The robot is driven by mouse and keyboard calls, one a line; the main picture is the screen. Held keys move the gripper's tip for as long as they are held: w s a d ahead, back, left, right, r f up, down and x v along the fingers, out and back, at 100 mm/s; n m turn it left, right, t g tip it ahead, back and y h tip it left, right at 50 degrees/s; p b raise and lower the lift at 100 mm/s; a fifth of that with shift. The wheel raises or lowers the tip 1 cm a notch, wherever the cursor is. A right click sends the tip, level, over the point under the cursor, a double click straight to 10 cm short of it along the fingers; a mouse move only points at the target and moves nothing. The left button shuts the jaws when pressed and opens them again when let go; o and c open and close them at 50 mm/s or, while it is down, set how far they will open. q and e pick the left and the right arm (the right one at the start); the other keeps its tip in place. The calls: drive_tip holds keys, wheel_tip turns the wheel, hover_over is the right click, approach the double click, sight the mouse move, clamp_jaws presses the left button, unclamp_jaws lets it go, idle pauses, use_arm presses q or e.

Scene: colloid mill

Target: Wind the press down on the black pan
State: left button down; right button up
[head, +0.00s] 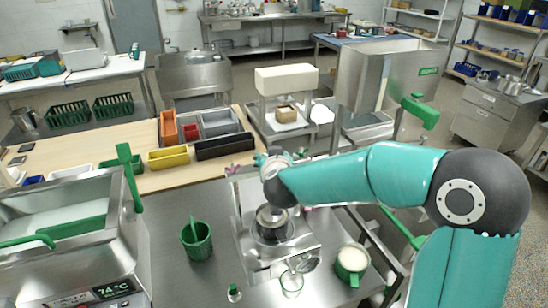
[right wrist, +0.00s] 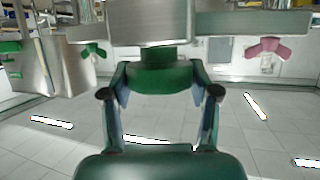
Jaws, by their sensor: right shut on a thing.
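My right arm reaches in from the right in the head view, over a metal press stand (head: 247,205) at the middle of the steel counter. In the right wrist view, my right gripper (right wrist: 160,82) is shut on a green round knob (right wrist: 165,72) under a broad metal block (right wrist: 150,22). A pink winged handle (right wrist: 268,46) shows at right of it and a green one (right wrist: 93,49) at left. A dark round pan (head: 273,234) sits low on the stand in the head view, below my wrist. My arm hides much of the press top. My left gripper is out of view.
A green mug (head: 195,240) stands left of the press. A green cup of white stuff (head: 352,262), a glass (head: 291,281) and a small bottle (head: 234,293) stand in front. A vat with a green lever (head: 130,172) is at left, a steel hopper (head: 375,78) behind.

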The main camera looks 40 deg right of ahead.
drive_tip(key=shift+r, duration=0.2)
drive_tip(key=o, duration=1.2)
drive_tip(key=shift+f, duration=0.15)
drive_tip(key=shift+c, duration=0.2)
drive_tip(key=v, duration=1.2)
drive_tip(key=shift+d, duration=0.1)
